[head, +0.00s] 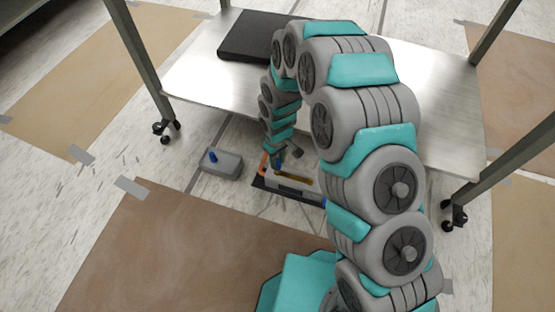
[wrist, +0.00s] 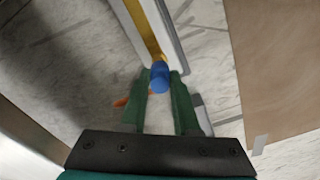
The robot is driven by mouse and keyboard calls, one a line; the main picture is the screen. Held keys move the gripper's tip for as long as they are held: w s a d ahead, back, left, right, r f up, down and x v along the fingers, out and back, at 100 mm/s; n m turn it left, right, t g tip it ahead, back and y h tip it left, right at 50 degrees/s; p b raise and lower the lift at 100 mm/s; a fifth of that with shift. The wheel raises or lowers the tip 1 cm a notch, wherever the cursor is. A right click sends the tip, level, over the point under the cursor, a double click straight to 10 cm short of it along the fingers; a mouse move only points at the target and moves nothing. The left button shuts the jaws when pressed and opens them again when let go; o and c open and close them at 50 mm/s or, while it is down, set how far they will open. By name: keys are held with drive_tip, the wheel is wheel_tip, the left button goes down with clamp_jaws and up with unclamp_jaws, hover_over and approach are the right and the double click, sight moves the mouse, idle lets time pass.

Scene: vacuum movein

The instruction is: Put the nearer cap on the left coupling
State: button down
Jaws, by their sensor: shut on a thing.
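My gripper (wrist: 160,84) has its two green fingers shut on a blue cap (wrist: 160,78). The cap lies in line with the near end of a yellow tube (wrist: 146,32) in a pale frame; I cannot tell whether it is seated on a coupling or only close to it. In the head view my gripper (head: 277,161) is low at the left end of the dark-based unit (head: 290,187) with the yellow tube. A blue piece (head: 324,201) shows at the unit's right end, partly hidden by my arm. Another blue cap (head: 213,155) stands on a grey block (head: 222,165).
A low metal table (head: 205,75) on castors stands over the work spot, with a black flat box (head: 250,38) on it. An orange piece (head: 263,163) is at the unit's left end. Brown sheets (head: 150,240) are taped to the floor. Bare floor separates block and unit.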

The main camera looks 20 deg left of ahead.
sight(278, 166)
drive_tip(key=shift+f, duration=1.6)
idle(3.1)
drive_tip(key=c, duration=0.6)
unclamp_jaws()
drive_tip(key=shift+o, duration=0.4)
drive_tip(key=o, duration=0.4)
drive_tip(key=shift+o, duration=0.2)
drive_tip(key=shift+r, duration=0.15)
wheel_tip(278, 166, up, 16)
drive_tip(key=p, duration=0.4)
